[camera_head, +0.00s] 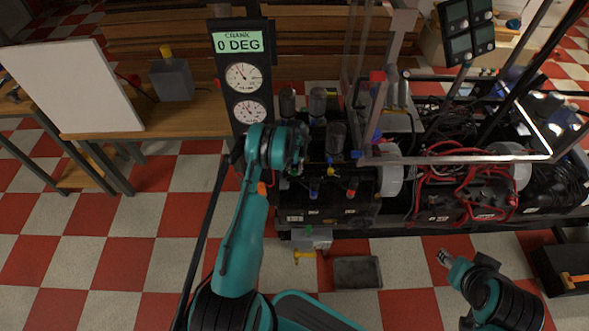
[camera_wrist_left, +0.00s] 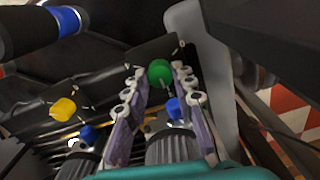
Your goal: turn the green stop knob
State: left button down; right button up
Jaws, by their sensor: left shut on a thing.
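The green stop knob (camera_wrist_left: 159,71) is a small round cap on a dark panel, seen in the left wrist view. My left gripper (camera_wrist_left: 159,75) is shut on it, with one finger at each side of the cap. In the head view the wrist of my left arm covers most of this gripper and the knob is hard to make out. My right gripper (camera_head: 443,258) is low at the right, away from the panel, too small to tell if it is open.
A yellow knob (camera_wrist_left: 63,109) and a blue knob (camera_wrist_left: 174,108) are close to the green one. A gauge panel (camera_head: 241,75) reading "CRANK 0 DEG" stands behind. Red cables (camera_head: 470,170) run through the machine at right. A grey tray (camera_head: 357,285) lies on the floor.

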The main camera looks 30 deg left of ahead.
aim_at(295, 171)
dwell(0.3)
pick_arm(q)
jog(key=c, duration=1.3)
grip_release()
jog(key=shift+o, duration=0.2)
jog(key=shift+r, duration=0.1)
notch_tip(295, 171, up, 12)
